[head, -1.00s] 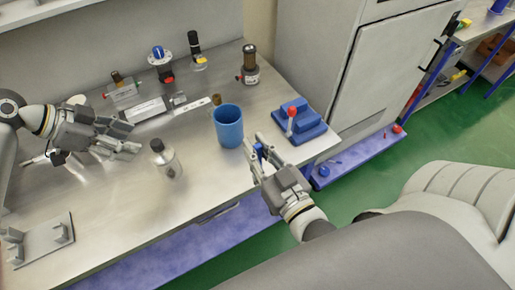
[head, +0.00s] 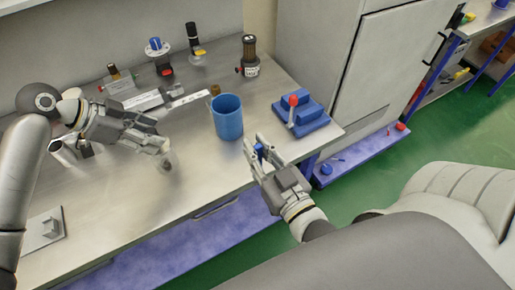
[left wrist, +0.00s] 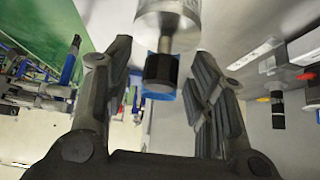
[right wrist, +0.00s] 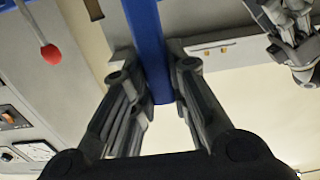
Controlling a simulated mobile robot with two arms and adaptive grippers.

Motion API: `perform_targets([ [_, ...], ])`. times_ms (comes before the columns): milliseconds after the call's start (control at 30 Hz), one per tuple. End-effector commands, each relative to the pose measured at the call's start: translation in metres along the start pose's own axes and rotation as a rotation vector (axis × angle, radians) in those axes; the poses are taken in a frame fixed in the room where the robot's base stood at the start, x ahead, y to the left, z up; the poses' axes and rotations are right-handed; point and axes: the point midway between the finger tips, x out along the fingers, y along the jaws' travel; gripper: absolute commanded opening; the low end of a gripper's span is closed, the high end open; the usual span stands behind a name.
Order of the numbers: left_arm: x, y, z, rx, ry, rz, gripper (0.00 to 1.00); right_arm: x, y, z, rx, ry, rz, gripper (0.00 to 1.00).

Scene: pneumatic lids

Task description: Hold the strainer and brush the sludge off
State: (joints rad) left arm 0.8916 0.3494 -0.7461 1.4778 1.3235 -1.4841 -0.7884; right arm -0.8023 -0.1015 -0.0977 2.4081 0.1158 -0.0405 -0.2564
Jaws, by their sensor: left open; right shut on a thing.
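A grey, partly see-through cylinder with a black end, probably the strainer (head: 168,165), stands on the bench. In the head view my left gripper (head: 163,146) is at its top and hides part of it. In the left wrist view the strainer's black end (left wrist: 161,72) lies between the fingers of my left gripper (left wrist: 163,75), which are open with gaps on both sides. My right gripper (head: 264,148) is shut on a blue bar (right wrist: 150,45), probably the brush handle, beyond the bench's front edge. Its bristles are hidden. I cannot make out sludge.
A blue cup (head: 228,122) stands between the grippers. A blue block with a red-knobbed lever (head: 293,112) is at the bench's right end. Several pneumatic fittings, among them a dark cylinder (head: 249,58), line the back.

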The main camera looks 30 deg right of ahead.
Motion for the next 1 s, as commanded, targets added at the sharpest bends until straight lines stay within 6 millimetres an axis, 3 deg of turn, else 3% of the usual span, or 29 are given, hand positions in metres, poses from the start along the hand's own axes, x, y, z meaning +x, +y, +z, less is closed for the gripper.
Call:
perform_targets([
  [1000, 0.0018, 0.0003, -0.0002, 0.000, 0.001, 0.001, 0.50, 0.0000, 0.0000, -0.0054, 0.000, 0.000, 0.000, 0.00],
])
